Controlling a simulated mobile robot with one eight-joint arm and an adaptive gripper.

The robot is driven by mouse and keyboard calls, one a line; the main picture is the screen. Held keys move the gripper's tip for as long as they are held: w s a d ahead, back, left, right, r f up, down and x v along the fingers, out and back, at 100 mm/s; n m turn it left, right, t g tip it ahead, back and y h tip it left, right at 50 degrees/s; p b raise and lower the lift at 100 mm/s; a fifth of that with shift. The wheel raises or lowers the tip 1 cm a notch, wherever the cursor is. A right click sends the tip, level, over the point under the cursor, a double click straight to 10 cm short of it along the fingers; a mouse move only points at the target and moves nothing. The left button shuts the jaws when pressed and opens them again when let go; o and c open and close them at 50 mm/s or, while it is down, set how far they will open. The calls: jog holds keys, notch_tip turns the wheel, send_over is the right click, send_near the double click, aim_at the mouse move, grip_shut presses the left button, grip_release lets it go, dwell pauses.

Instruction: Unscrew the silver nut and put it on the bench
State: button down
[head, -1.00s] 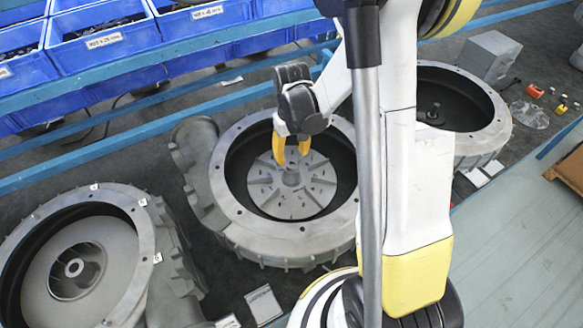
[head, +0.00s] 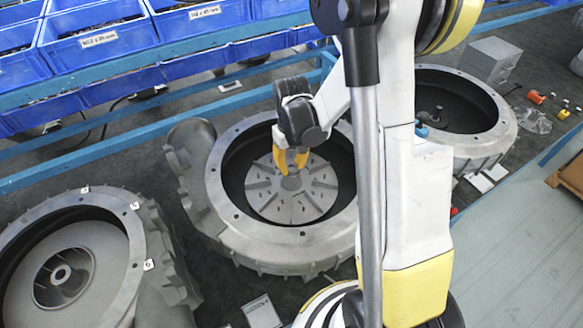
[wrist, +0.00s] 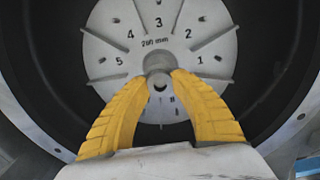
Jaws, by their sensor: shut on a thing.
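My gripper (head: 291,168) points down into the middle blower housing, over the hub of the grey finned wheel (head: 318,184). In the wrist view its two yellow fingers (wrist: 160,76) come together on a small grey metal piece with a dark hole, the silver nut (wrist: 160,82), at the wheel's centre. The fingers are shut on it and cover its sides. The grey hub (wrist: 158,60) shows just beyond the fingertips. I cannot tell whether the nut is still on the thread. In the head view the fingers mostly hide the nut.
The dark housing wall with its grey rim (head: 228,219) surrounds the gripper closely. Another blower (head: 140,243) stands at left, a third (head: 495,137) at right. The grey-green bench top (head: 530,240) is at right, largely clear. Blue bins (head: 110,55) line the back.

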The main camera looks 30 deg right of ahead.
jog(key=shift+f+n+b, duration=0.15)
jog(key=shift+n+b, duration=0.45)
jog(key=shift+n, duration=0.6)
jog(key=n+b, duration=0.1)
jog(key=n, duration=0.3)
jog(key=shift+n+b, duration=0.3)
jog(key=shift+n, duration=0.1)
jog(key=n+b, duration=0.2)
jog(key=n, duration=0.5)
jog(key=n+b, duration=0.1)
jog(key=n, duration=0.4)
jog(key=n+b, duration=0.1)
jog(key=n, duration=0.5)
jog(key=c, duration=1.4)
grip_release()
